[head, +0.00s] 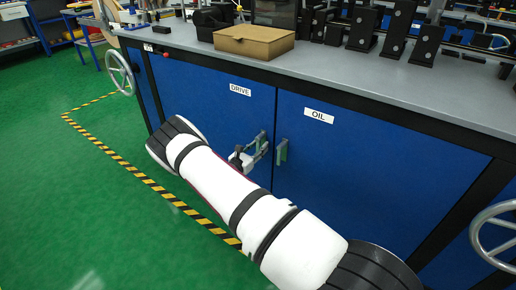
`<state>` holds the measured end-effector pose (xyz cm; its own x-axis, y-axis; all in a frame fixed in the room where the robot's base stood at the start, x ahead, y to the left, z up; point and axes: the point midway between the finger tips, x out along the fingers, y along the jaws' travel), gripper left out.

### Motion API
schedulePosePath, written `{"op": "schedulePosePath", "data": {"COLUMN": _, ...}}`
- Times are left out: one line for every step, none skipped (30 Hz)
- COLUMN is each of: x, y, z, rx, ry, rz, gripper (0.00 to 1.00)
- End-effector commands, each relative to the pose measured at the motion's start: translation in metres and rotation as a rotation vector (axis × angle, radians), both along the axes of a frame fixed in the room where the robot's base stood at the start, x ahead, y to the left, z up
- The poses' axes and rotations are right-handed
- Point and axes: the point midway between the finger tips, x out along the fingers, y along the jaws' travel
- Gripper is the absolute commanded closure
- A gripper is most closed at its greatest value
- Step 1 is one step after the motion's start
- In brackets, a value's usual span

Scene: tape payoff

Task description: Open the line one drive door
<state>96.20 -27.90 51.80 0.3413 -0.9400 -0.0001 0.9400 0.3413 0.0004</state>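The blue drive door (225,112) is on the left half of the cabinet front, under a white DRIVE label (240,90). It looks flush with the cabinet, so it appears closed. My arm reaches across the front of the cabinet, and my gripper (257,147) is at the right edge of the drive door, where its handle seems to be. The fingers and the handle overlap in the picture, and I cannot tell whether they touch or whether the fingers are shut. My arm hides the lower part of the door.
The blue oil door (385,165), with its OIL label (319,113) and green handle (281,151), is just right. Handwheels stand at left (120,73) and right (497,237). A cardboard box (254,41) sits on the grey worktop (330,66). Green floor (60,190) is clear at left.

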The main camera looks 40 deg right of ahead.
Motion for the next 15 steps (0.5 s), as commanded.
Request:
{"op": "schedulePosePath", "data": {"x": 0.0000, "y": 0.0001, "z": 0.0000, "rx": 0.000, "ry": 0.000, "rz": 0.000, "gripper": 0.67}}
{"op": "schedulePosePath", "data": {"x": -0.0001, "y": 0.0001, "z": 0.0000, "rx": 0.000, "ry": 0.000, "rz": 0.000, "gripper": 0.73}}
{"op": "schedulePosePath", "data": {"x": -0.0002, "y": 0.0002, "z": 0.0000, "rx": 0.000, "ry": 0.000, "rz": 0.000, "gripper": 0.83}}
{"op": "schedulePosePath", "data": {"x": -0.0002, "y": 0.0002, "z": 0.0000, "rx": 0.000, "ry": 0.000, "rz": 0.000, "gripper": 0.89}}
{"op": "schedulePosePath", "data": {"x": -0.0002, "y": 0.0002, "z": -0.0001, "rx": 0.000, "ry": 0.000, "rz": 0.000, "gripper": 0.96}}
{"op": "schedulePosePath", "data": {"x": -0.0002, "y": 0.0002, "z": -0.0001, "rx": 0.000, "ry": 0.000, "rz": 0.000, "gripper": 1.00}}
{"op": "schedulePosePath", "data": {"x": -0.0003, "y": 0.0001, "z": -0.0001, "rx": 0.000, "ry": 0.000, "rz": 0.000, "gripper": 1.00}}
{"op": "schedulePosePath", "data": {"x": -0.0003, "y": 0.0001, "z": -0.0001, "rx": 0.000, "ry": 0.000, "rz": -0.001, "gripper": 1.00}}
{"op": "schedulePosePath", "data": {"x": -0.0004, "y": 0.0002, "z": -0.0002, "rx": 0.000, "ry": 0.000, "rz": -0.001, "gripper": 1.00}}
{"op": "schedulePosePath", "data": {"x": -0.0004, "y": 0.0002, "z": -0.0002, "rx": 0.000, "ry": 0.000, "rz": -0.001, "gripper": 1.00}}
{"op": "schedulePosePath", "data": {"x": -0.0004, "y": 0.0002, "z": -0.0002, "rx": 0.000, "ry": 0.000, "rz": -0.001, "gripper": 1.00}}
{"op": "schedulePosePath", "data": {"x": -0.0005, "y": 0.0001, "z": -0.0002, "rx": 0.000, "ry": 0.000, "rz": -0.001, "gripper": 1.00}}
{"op": "schedulePosePath", "data": {"x": -0.0004, "y": 0.0002, "z": -0.0002, "rx": 0.000, "ry": -0.001, "rz": -0.001, "gripper": 1.00}}
{"op": "schedulePosePath", "data": {"x": -0.0004, "y": 0.0002, "z": -0.0003, "rx": 0.001, "ry": -0.002, "rz": -0.001, "gripper": 1.00}}
{"op": "schedulePosePath", "data": {"x": -0.0002, "y": 0.0002, "z": -0.0003, "rx": 0.002, "ry": -0.006, "rz": -0.001, "gripper": 1.00}}
